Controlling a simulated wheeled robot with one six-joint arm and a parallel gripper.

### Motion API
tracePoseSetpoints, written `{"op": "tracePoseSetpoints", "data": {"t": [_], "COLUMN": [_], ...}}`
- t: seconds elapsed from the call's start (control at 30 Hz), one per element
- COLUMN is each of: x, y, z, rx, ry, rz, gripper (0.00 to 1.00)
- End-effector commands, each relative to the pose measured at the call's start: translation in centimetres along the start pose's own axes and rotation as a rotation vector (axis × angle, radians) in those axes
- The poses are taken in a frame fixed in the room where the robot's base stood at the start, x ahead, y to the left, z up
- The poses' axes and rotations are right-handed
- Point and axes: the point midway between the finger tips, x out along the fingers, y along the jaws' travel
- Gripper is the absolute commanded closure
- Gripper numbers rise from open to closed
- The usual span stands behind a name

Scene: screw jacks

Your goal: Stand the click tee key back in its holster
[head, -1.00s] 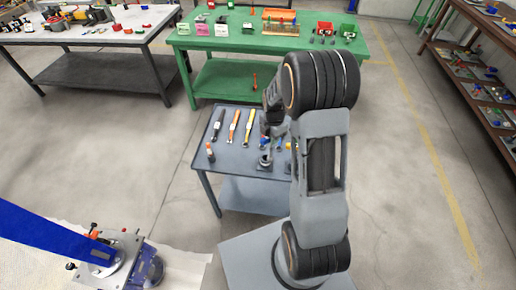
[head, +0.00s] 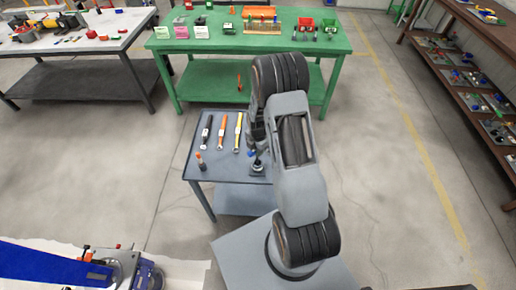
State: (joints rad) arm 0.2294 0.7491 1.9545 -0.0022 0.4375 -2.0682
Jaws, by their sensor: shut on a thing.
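My gripper (head: 257,143) is over the right part of the small grey table, small and largely covered by my own arm. It is shut on the click tee key, of which only a dark piece with a blue spot (head: 253,154) seems to show. Just below is a dark holster (head: 257,169) on the table top, a small square base with an upright part. The key's lower end appears close above or at the holster; I cannot tell whether it is inside.
The grey table (head: 222,172) also bears a black-handled tool (head: 206,132), an orange one (head: 222,131), a yellow one (head: 238,131) and a small orange-topped item (head: 201,161). A green bench (head: 320,42) stands behind. A blue-armed device (head: 125,270) is at lower left. Floor to the right is clear.

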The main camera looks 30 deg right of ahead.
Motion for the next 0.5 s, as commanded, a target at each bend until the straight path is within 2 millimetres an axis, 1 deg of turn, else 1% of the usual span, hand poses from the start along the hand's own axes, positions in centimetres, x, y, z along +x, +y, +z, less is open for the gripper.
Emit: {"op": "tracePoseSetpoints", "data": {"t": [0.1, 0.37, 0.4, 0.5], "x": [0.39, 0.49, 0.57, 0.5], "y": [0.05, 0.05, 0.03, 0.02], "z": [-0.02, -0.03, -0.05, -0.05], "rx": [-0.001, -0.001, -0.001, -0.001], "ry": [-0.001, -0.001, 0.0, 0.0], "rz": [0.001, 0.001, 0.001, 0.0], "gripper": [1.0, 1.0, 0.76, 0.66]}}
